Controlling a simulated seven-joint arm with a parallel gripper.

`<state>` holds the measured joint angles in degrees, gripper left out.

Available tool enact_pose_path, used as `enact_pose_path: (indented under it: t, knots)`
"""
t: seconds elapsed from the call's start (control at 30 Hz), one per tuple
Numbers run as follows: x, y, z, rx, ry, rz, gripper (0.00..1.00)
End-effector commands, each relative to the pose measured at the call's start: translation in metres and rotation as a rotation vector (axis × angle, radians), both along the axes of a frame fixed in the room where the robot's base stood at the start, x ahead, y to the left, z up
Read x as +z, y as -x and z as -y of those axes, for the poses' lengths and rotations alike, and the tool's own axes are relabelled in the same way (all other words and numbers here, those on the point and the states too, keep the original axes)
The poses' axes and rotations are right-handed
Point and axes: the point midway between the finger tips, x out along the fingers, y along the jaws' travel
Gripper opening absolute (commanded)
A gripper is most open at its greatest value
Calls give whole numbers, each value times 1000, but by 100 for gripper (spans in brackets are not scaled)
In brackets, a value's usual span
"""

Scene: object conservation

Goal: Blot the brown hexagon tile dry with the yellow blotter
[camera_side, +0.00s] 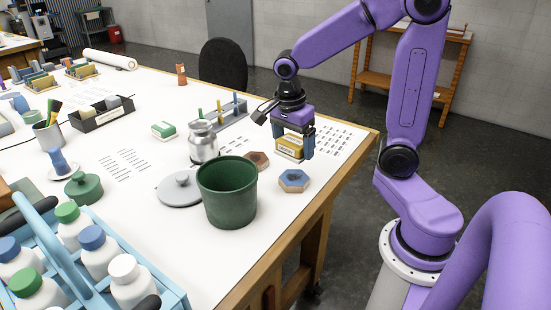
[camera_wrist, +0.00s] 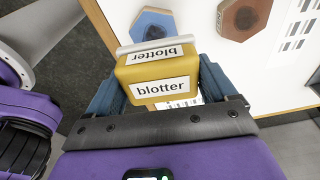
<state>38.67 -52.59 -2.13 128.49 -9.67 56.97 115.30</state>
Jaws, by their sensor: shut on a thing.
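My gripper (camera_side: 291,140) is shut on the yellow blotter (camera_side: 289,147), a block labelled "blotter" with a white strip along its lower edge. The wrist view also shows the blotter (camera_wrist: 160,80) between the fingers. The brown hexagon tile (camera_side: 257,161) lies on the table, left of the blotter in the side view, partly behind the green pot. In the wrist view the brown tile (camera_wrist: 243,17) has a dark patch in its middle and lies apart from the blotter. Whether the blotter touches the table is hard to tell.
A blue hexagon tile (camera_side: 294,181) with a dark patch lies near the table's right edge. A green pot (camera_side: 227,195), a grey lid (camera_side: 181,189) and a metal canister (camera_side: 203,143) stand left of the tiles. A rack (camera_side: 219,117) stands behind.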

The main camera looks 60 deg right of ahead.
Motion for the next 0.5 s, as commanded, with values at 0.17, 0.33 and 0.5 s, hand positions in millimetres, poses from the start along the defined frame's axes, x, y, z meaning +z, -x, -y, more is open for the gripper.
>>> enact_pose_path:
  t: [0.17,0.33,0.5]
  knots:
    - [3,-40,-1,-2,0,0,61]
    - [3,-87,3,-2,-1,0,61]
    - [1,-120,8,-1,-1,1,61]
